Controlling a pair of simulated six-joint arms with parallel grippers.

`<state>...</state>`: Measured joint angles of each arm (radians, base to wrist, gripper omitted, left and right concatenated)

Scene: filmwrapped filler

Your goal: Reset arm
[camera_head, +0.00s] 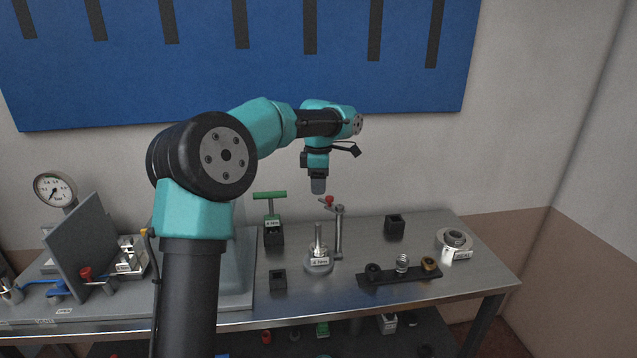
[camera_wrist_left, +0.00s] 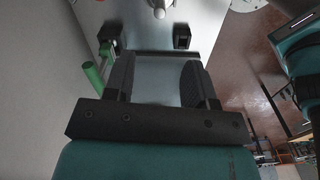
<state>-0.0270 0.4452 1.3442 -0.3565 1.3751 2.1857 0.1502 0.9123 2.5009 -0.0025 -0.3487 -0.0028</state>
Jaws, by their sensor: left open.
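My left arm rises in front of the bench in the head view. Its gripper (camera_head: 318,185) points down above the steel table (camera_head: 350,290), clear of its surface. In the left wrist view the two dark fingers of my left gripper (camera_wrist_left: 157,70) stand wide apart, with nothing between them but a view of the bench surface. No object is held. My right gripper shows in neither view.
A green T-handle tool (camera_head: 270,196) stands in a black block below and left of the gripper. A metal post fixture (camera_head: 319,254), a black rack (camera_head: 400,277), a round flange (camera_head: 455,239) and a gauge (camera_head: 55,189) stand around.

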